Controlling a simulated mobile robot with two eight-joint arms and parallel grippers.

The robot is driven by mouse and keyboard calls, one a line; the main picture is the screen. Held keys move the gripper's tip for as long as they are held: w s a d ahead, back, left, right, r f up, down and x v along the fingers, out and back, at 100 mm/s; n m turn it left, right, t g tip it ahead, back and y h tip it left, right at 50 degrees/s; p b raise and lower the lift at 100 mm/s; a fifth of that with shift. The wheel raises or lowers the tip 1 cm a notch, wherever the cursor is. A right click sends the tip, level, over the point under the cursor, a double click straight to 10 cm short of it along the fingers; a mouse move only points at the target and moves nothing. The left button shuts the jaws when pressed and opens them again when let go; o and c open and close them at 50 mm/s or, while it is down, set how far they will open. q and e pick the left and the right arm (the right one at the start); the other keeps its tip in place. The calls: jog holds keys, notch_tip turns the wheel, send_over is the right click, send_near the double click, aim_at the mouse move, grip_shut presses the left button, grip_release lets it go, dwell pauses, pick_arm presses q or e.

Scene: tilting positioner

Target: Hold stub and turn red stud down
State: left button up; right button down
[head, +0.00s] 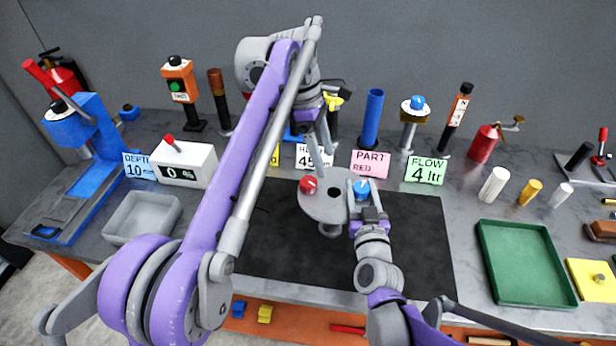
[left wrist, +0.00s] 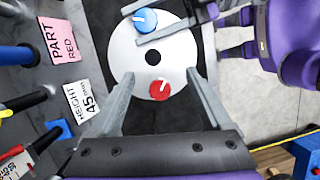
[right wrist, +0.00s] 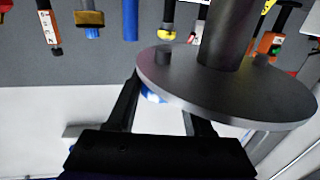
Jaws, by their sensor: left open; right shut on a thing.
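A round grey disc (head: 326,207) stands on a short post, with a dark hole in its middle. A red stud (head: 308,185) with a white mark sits on its left edge. A blue stud (head: 361,188) with a white mark sits on the opposite edge. My right gripper (head: 365,205) is shut on the blue stud; in the left wrist view its fingers lie on either side of the stud (left wrist: 145,20). My left gripper (left wrist: 159,76) is open, its fingers apart on both sides of the red stud (left wrist: 159,90), with nothing between them gripped. In the right wrist view, the disc's underside (right wrist: 225,90) hides most of the blue stud.
Signs stand behind the disc: a pink one (head: 369,164) reads PART RED and a white one (head: 313,157) HEIGHT 45. A blue cylinder (head: 371,118) stands behind them. A green tray (head: 525,265) is at right. The black mat (head: 415,245) is largely clear.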

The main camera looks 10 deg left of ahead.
aim_at(308, 181)
pick_arm(q)
jog(key=a+r+t+y, duration=0.2)
jog(key=a+r+y, duration=0.1)
jog(key=r, duration=0.1)
jog(key=shift+m, duration=0.4)
jog(key=f, duration=1.2)
jog(key=shift+a, duration=0.2)
grip_shut()
